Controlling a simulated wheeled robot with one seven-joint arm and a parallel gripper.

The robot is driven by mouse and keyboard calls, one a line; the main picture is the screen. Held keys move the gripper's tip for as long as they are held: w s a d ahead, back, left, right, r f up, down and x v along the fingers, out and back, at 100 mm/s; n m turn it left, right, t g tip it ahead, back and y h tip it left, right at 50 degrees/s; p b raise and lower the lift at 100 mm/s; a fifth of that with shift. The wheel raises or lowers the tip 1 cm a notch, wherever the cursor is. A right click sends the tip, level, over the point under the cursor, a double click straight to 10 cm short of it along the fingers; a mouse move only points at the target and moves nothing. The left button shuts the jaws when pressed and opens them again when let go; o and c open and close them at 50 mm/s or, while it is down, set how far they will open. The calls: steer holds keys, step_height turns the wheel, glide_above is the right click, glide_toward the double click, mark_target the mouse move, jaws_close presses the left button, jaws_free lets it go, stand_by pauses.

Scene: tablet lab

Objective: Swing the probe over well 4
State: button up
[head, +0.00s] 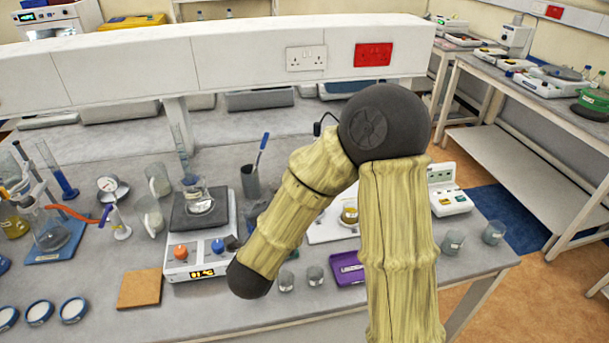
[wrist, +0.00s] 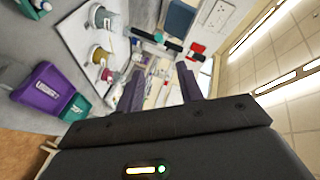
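My gripper (wrist: 161,80) shows in the wrist view with its two dark purple fingers apart and nothing visible between them. In the head view the gripper is hidden behind my arm. A white base (wrist: 85,40) with a brownish cup (wrist: 98,56) and a pale cup (wrist: 104,18) lies beyond the fingers, up and left in the wrist view. A dark bar with teal parts (wrist: 155,40) is near these cups; I cannot tell if it is the probe. In the head view the white base (head: 322,228) is partly covered by my arm. No well number is readable.
A purple tray (head: 346,270) lies at the bench's front, with small beakers (head: 315,275) beside it. A hotplate (head: 195,255) carrying a beaker stands left of my arm. A white instrument (head: 448,192) stands to the right. A wall panel with sockets (head: 306,58) runs behind the bench.

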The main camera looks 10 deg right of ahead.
steer(key=p+x, duration=0.4)
steer(key=x, duration=1.3)
steer(key=shift+w, duration=0.2)
jaws_close()
